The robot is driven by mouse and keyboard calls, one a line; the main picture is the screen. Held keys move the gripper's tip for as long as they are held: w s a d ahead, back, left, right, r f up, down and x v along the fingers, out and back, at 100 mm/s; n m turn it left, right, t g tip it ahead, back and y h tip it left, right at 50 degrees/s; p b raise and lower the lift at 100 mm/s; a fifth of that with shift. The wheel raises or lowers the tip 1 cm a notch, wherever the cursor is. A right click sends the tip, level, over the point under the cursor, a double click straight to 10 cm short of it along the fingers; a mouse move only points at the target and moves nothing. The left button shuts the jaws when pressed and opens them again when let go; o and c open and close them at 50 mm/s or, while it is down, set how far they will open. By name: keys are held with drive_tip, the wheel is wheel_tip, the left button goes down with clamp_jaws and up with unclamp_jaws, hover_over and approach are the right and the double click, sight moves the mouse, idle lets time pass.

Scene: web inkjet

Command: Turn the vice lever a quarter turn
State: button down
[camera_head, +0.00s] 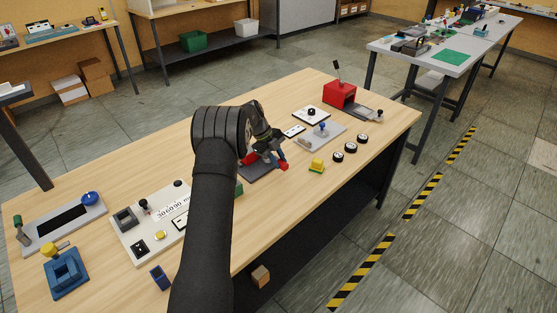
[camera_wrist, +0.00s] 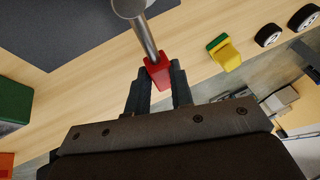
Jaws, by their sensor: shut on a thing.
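The vice lever is a metal rod with a red end grip; in the wrist view the red grip (camera_wrist: 158,74) sits between the two dark fingers of my gripper (camera_wrist: 160,82). My gripper is shut on this red grip. The rod (camera_wrist: 145,38) runs from the grip up to a round metal hub (camera_wrist: 130,7) at the top edge. In the head view, red parts (camera_head: 284,166) show beside my gripper, above a dark mat (camera_head: 258,174). My arm and gripper hide most of the vice there.
A yellow-and-green block (camera_head: 317,166) and several black wheels (camera_head: 350,146) lie to the right. A grey plate with a blue knob (camera_head: 322,127) and a red box with a lever (camera_head: 340,95) stand farther back. A white panel (camera_head: 132,235) lies left of my arm.

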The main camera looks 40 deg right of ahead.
drive_tip(key=c, duration=1.3)
unclamp_jaws()
drive_tip(key=shift+o, duration=0.2)
drive_tip(key=v, duration=1.7)
drive_tip(key=shift+r, duration=0.2)
drive_tip(key=shift+a, duration=0.1)
drive_tip(key=x, duration=1.7)
drive_tip(key=shift+f, duration=0.25)
drive_tip(key=shift+r, duration=0.1)
